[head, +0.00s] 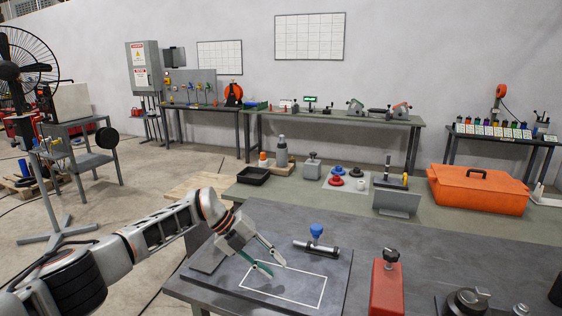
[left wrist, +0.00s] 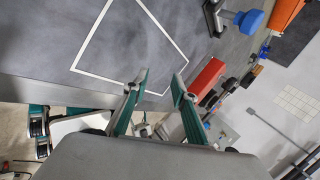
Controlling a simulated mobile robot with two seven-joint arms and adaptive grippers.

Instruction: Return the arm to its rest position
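My left arm reaches in from the left in the head view. Its left gripper (head: 268,262) is open and empty, above the dark mat (head: 225,285) near the white outlined rectangle (head: 322,292). In the left wrist view the two green-backed fingers (left wrist: 160,90) stand apart with nothing between them, and part of the white outline (left wrist: 180,45) shows beyond them. My right gripper is not in the head view.
A metal bar with a blue knob (head: 316,232) lies on the mat behind the outline. A red block (head: 387,288) with a black knob stands to the right. Behind are a black tray (head: 253,175) and an orange case (head: 478,190).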

